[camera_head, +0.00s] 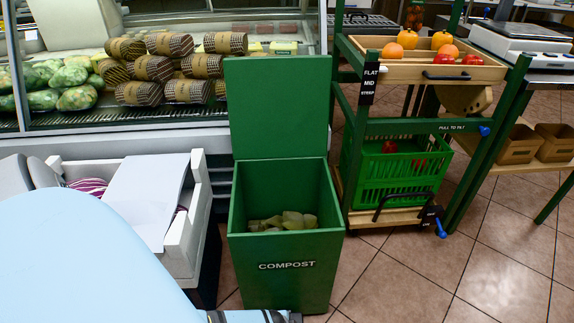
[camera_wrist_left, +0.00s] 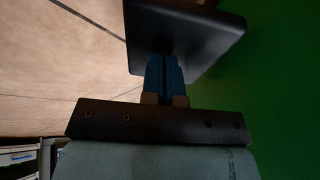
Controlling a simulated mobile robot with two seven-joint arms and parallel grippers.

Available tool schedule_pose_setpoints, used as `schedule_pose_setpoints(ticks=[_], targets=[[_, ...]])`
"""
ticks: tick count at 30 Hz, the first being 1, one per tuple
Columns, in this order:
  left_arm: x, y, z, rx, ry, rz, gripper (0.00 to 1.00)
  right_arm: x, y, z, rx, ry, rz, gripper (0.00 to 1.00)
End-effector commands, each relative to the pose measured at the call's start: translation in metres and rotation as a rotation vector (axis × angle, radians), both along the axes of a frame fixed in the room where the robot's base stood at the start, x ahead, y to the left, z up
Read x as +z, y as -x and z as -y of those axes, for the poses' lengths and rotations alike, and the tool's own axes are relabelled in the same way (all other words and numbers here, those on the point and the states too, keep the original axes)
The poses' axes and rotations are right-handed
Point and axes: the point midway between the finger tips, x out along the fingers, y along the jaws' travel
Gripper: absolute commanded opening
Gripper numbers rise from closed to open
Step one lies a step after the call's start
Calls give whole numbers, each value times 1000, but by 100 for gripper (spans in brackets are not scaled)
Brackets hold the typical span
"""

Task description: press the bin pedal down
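The green bin (camera_head: 287,240), labelled COMPOST, stands in the middle of the head view. Its lid (camera_head: 278,108) is open and upright, and pale scraps (camera_head: 283,221) lie inside. The pedal is hidden in the head view. In the left wrist view, a black pedal plate (camera_wrist_left: 185,32) shows beside the bin's green wall (camera_wrist_left: 275,75). My left gripper (camera_wrist_left: 163,60) has its blue fingers together with nothing between them. The fingertips meet the pedal's edge in the picture, seemingly touching it. My right gripper is in neither view.
A green wheeled rack (camera_head: 420,128) with a green crate (camera_head: 395,170) and a fruit tray stands close to the bin's right. A white crate (camera_head: 195,215) is at its left, and a produce display (camera_head: 150,125) is behind. Tiled floor (camera_head: 400,280) is clear at front right.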

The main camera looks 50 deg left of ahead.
Motion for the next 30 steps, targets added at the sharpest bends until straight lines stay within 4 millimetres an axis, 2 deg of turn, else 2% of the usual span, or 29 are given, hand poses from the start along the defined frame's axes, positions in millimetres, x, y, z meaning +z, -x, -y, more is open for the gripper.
schedule_pose_setpoints(ticks=[1, 3, 6, 13, 17, 18, 21, 30], targets=[[13, 2, 0, 0, -1, -1, 0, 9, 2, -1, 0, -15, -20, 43], [26, 2, -1, 0, -2, 1, 0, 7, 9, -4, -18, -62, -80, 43], [44, 2, -2, 0, -5, 4, 0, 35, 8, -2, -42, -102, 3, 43], [94, 24, -1, 0, -5, 7, 0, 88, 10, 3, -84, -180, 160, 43], [113, 33, 1, 0, -5, 7, 0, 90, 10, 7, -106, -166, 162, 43], [116, 35, 1, 1, -4, 6, 0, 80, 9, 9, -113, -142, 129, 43], [124, 38, 1, 1, -5, 7, 0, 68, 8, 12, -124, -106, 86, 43], [127, 40, 1, 1, -5, 7, 0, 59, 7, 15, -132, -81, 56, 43]])
